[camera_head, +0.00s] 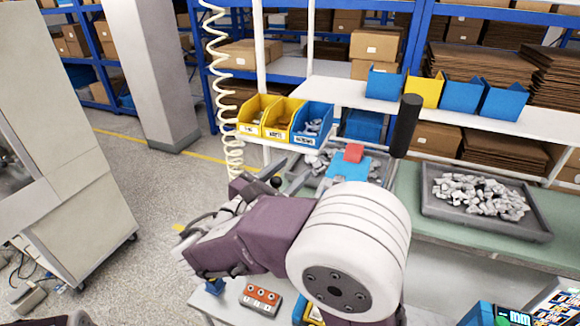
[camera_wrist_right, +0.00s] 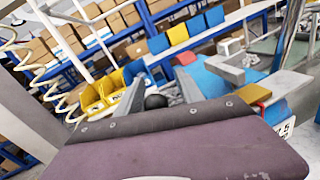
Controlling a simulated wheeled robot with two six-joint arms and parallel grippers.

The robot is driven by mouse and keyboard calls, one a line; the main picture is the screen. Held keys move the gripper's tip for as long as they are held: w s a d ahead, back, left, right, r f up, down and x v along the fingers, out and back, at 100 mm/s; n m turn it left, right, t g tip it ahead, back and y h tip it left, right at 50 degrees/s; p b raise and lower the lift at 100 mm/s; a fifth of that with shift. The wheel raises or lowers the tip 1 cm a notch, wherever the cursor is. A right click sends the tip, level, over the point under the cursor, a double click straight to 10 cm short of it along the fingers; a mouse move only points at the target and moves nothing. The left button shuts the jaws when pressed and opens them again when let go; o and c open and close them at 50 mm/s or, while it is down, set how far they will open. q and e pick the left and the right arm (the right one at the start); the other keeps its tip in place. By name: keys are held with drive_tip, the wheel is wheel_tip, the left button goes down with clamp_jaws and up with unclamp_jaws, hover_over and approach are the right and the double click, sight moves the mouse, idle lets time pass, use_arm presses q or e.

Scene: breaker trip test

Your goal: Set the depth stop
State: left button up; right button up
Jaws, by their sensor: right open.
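My right gripper (camera_head: 277,170) is open, its two grey fingers pointing away from me toward the bins. In the right wrist view its fingers (camera_wrist_right: 160,88) stand apart with a black ball knob (camera_wrist_right: 155,101) showing between them; I cannot tell whether they touch it. The knob also shows in the head view (camera_head: 275,182). A blue block (camera_head: 349,167) with a red piece (camera_head: 353,152) on top stands to the right of the gripper. A black cylindrical handle (camera_head: 405,125) rises beside it. No depth stop can be singled out for certain. My left gripper is out of view.
Yellow and blue bins (camera_head: 283,118) sit on a small shelf beyond the gripper. A grey tray of metal parts (camera_head: 536,225) lies on the bench at right. A red box with holes (camera_head: 260,297) lies in front. A coiled white hose (camera_head: 222,90) hangs at left.

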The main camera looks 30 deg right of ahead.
drive_tip(key=shift+s+a+r, duration=0.2)
drive_tip(key=shift+a, duration=0.6)
drive_tip(key=shift+s+a, duration=0.1)
drive_tip(key=shift+a, duration=0.15)
drive_tip(key=shift+c, duration=1)
drive_tip(key=c, duration=0.5)
drive_tip(key=shift+d, duration=0.2)
clamp_jaws()
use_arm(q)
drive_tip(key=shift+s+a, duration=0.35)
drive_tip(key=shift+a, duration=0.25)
use_arm(e)
drive_tip(key=shift+d, duration=0.15)
